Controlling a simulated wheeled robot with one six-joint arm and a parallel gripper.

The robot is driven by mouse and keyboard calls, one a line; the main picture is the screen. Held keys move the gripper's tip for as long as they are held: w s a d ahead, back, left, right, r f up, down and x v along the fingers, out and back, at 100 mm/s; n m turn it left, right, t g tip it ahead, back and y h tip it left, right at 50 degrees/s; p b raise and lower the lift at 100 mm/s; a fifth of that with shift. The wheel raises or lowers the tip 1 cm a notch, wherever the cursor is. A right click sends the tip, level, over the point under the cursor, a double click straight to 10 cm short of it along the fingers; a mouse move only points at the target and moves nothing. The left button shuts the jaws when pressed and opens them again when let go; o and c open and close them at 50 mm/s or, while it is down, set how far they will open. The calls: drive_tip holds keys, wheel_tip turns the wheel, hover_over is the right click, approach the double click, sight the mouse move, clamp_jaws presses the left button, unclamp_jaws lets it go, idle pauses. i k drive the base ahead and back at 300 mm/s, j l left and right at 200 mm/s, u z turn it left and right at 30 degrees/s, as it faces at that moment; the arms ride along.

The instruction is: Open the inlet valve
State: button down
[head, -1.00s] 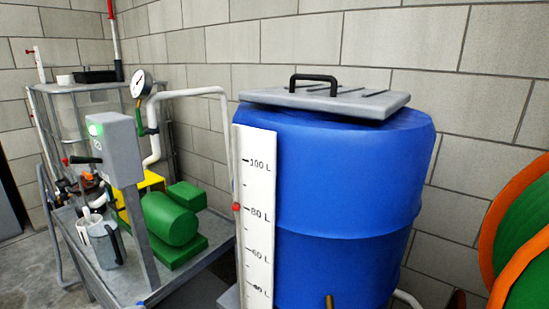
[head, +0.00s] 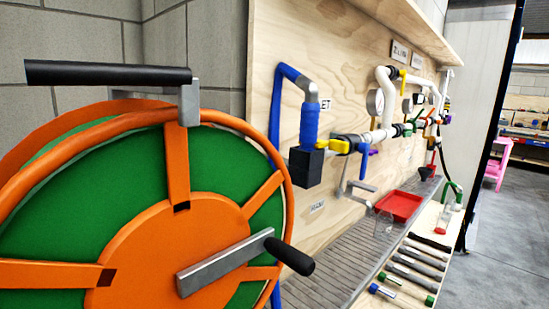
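A plywood panel carries the pipework on the right half of the head view. A label (head: 325,104) ending in "ET" is partly hidden behind the blue hose (head: 275,125). Just below it, a yellow valve handle (head: 340,146) sits between a black block (head: 306,167) and the pipe run. The handle seems to lie along the pipe, but its exact setting is hard to tell at this angle. My gripper is not in view.
A large green and orange hose reel (head: 130,220) with black-gripped handles fills the left foreground. A grated bench (head: 330,275) with a red tray (head: 399,205) runs below the panel. Tools lie on a lower shelf (head: 425,250). Open grey floor (head: 500,265) is at the right.

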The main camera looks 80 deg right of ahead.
sight(364, 149)
drive_tip(key=z, duration=2.65)
